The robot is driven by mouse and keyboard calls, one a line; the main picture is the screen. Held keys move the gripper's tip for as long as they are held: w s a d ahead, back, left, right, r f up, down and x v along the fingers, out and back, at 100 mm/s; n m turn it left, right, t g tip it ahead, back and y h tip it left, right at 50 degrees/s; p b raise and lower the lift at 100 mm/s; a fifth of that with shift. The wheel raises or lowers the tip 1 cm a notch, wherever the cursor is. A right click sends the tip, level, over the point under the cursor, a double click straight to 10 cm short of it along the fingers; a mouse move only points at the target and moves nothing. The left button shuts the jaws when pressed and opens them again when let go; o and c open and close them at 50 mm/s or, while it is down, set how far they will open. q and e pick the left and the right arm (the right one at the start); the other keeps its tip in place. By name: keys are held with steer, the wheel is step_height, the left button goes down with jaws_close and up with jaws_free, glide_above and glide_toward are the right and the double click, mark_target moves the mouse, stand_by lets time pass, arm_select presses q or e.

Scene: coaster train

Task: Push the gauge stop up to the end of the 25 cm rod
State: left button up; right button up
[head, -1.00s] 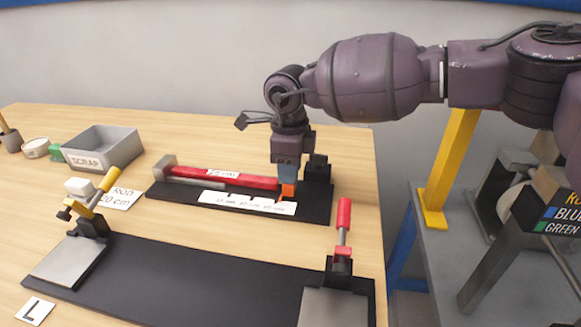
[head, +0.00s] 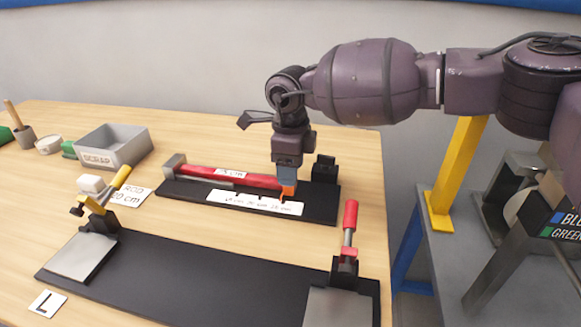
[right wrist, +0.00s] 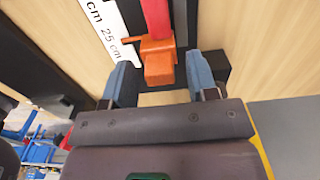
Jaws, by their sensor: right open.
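The red rod (head: 225,177) lies along the black gauge base (head: 320,212), one end by the grey block (head: 174,165). The orange gauge stop (head: 288,189) is at the rod's right end. In the right wrist view the stop (right wrist: 158,64) looks to meet the red rod (right wrist: 157,18), though the contact is partly hidden. Its pointer lies near the "25 cm" mark on the white scale (right wrist: 103,28). My right gripper (head: 287,185) is low over the base, open, with its blue fingers either side of the stop. My left gripper is out of view.
A black block (head: 324,168) stands on the base just right of my right gripper. In front lies a dark board (head: 200,275) with a yellow-handled and a red-handled clamp (head: 350,215). A grey scrap bin (head: 125,148) stands at the back left.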

step_height(320, 180, up, 11)
steer(key=p, duration=0.1)
steer(key=shift+f+p, duration=0.15)
steer(key=shift+p, duration=0.15)
